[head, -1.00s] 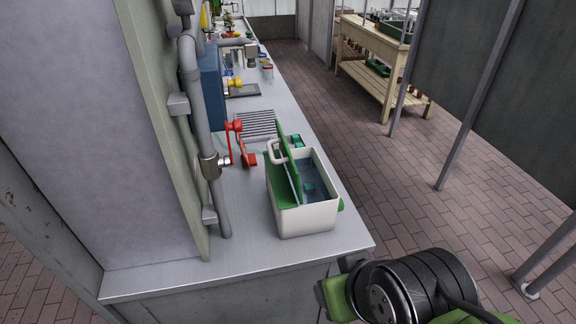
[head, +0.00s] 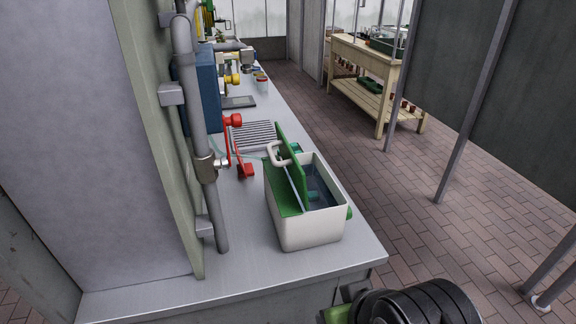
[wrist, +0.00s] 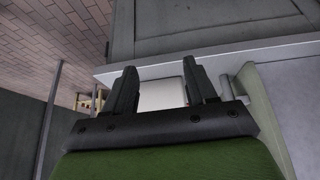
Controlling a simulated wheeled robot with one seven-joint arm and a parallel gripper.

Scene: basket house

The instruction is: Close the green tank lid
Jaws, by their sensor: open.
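The tank (head: 308,232) is a white box with green parts on the near end of the grey counter. Its green lid (head: 291,170) stands raised near the middle of the box, with a white handle (head: 278,153) on its left side. The right part of the tank is uncovered and shows a dark inside. In the wrist view the white tank (wrist: 161,94) shows between the fingers of my gripper (wrist: 157,80), some way beyond them. My gripper is open and empty. In the head view only my arm shows at the bottom right, and the fingers are not clear.
A grey vertical pipe (head: 205,140) with a red valve lever (head: 229,140) stands left of the tank. A drain grate (head: 254,135) lies behind it on the counter (head: 235,262).

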